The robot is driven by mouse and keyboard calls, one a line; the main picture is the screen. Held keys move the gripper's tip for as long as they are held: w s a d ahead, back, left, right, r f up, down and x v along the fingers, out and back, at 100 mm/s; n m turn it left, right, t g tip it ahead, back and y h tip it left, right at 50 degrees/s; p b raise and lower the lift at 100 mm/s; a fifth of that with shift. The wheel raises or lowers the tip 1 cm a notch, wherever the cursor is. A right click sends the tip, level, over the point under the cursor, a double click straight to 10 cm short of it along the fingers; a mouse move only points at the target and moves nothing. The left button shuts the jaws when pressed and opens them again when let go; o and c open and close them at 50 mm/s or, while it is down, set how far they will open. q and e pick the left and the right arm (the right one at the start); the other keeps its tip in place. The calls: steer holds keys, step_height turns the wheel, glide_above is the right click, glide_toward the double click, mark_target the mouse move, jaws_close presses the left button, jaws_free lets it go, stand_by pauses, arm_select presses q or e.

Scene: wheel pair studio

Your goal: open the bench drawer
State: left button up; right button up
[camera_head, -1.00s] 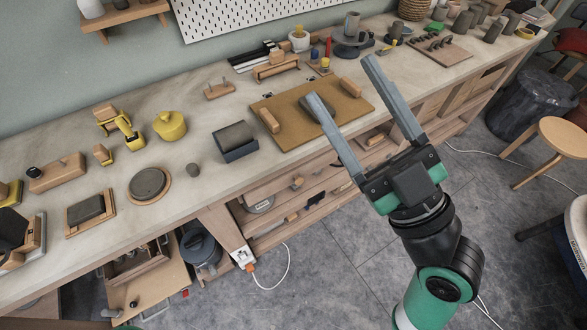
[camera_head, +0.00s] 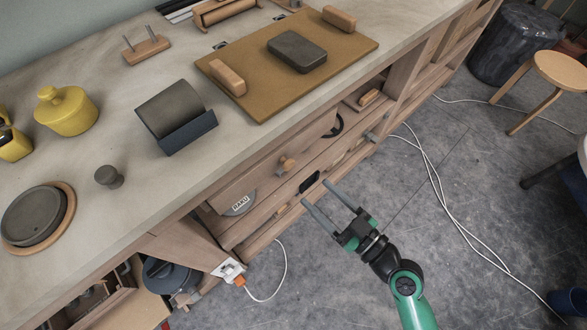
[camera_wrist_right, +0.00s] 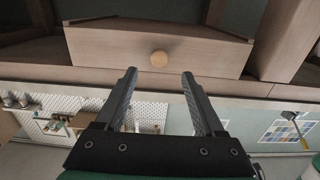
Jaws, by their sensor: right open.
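The bench drawer (camera_head: 255,178) has a wooden front below the worktop, with a small round wooden knob (camera_head: 287,163). In the right wrist view the drawer front (camera_wrist_right: 205,52) spans the top, and its knob (camera_wrist_right: 159,58) lies between the lines of my two fingers, beyond their tips. My right gripper (camera_head: 315,193) is open and empty, low in front of the bench, apart from the knob. Its fingers also show in the right wrist view (camera_wrist_right: 160,76). My left gripper is in neither view.
The worktop carries a brown board (camera_head: 238,85) with a dark block (camera_head: 297,51), a yellow pot (camera_head: 66,110) and a dark cradle piece (camera_head: 175,115). Below are open shelves and a white socket (camera_head: 229,269) with a cable. The grey floor before the bench is mostly clear.

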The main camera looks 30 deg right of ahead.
mark_target(291, 168)
steer(key=p+x, duration=0.1)
steer(key=x, duration=0.8)
steer(key=shift+w, duration=0.25)
jaws_close()
stand_by(0.9)
